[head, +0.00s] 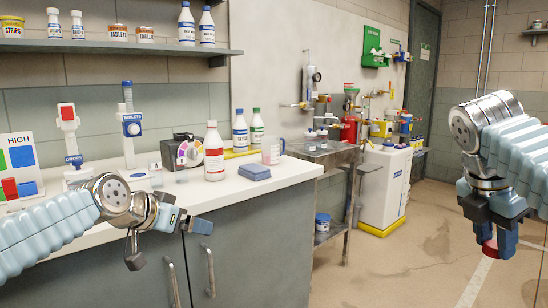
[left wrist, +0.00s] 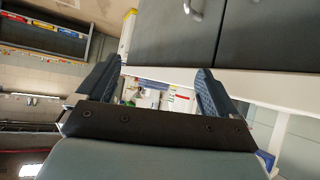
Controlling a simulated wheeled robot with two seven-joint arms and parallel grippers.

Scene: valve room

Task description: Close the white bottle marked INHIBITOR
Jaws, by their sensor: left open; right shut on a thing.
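My right gripper (head: 495,243) hangs over the floor at the far right, shut on a small red object (head: 489,249), perhaps a cap, mostly hidden by the fingers. My left gripper (head: 168,240) is open and empty in front of the cabinet, below and left of the bottle. Its spread fingers also show in the left wrist view (left wrist: 155,88).
The white counter (head: 265,190) also holds a blue sponge-like block (head: 254,172), a clear jug (head: 272,151), a blue-capped bottle (head: 240,131), a green-capped bottle (head: 257,127) and a dial device (head: 189,152). Cabinet handles (head: 210,270) stick out near my left gripper. Floor at right is open.

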